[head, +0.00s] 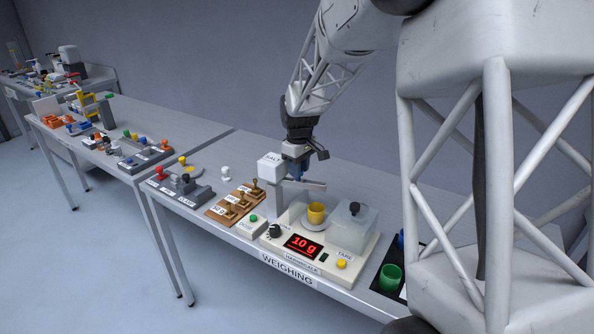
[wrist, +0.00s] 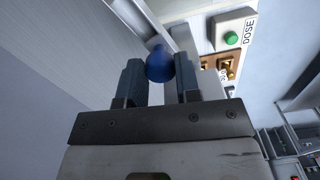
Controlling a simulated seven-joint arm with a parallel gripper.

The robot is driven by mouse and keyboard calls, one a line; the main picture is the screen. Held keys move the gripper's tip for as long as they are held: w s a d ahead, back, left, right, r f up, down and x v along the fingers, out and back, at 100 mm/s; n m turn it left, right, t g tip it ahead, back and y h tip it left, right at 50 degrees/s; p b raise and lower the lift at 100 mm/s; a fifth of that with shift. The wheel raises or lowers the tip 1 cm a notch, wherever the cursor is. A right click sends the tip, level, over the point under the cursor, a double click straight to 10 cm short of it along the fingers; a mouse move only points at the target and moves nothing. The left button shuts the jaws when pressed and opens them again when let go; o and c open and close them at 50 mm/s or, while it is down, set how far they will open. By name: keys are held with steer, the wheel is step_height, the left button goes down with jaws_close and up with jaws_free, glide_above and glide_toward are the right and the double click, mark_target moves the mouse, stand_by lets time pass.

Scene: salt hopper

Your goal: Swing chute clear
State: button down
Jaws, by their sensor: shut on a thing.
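The white salt hopper (head: 270,168) stands on a post behind the weighing scale. A grey arm-like chute (head: 308,186) reaches right from it, above and behind the yellow cup (head: 316,212). The cup stands on the scale's round pan (head: 314,226). My gripper (head: 298,175) points down at the chute, just right of the hopper. In the wrist view my gripper (wrist: 160,78) is shut on a blue knob (wrist: 159,64), which shows between its two fingers. How the knob joins the chute is hidden by the fingers.
The scale's red display (head: 303,246) reads 10 g. A clear cover (head: 353,226) with a black knob stands right of the cup. A dose box with a green button (head: 252,222) and a wooden weight rack (head: 234,205) are at left. A green cup (head: 390,277) stands at right.

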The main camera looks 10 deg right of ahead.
steer(key=w+a+n, duration=0.1)
steer(key=w+n, duration=0.8)
steer(key=n, duration=0.5)
steer(key=shift+w+a, duration=0.15)
steer(key=shift+a, duration=0.2)
steer(key=c, duration=0.8)
jaws_free()
step_height(320, 180, up, 8)
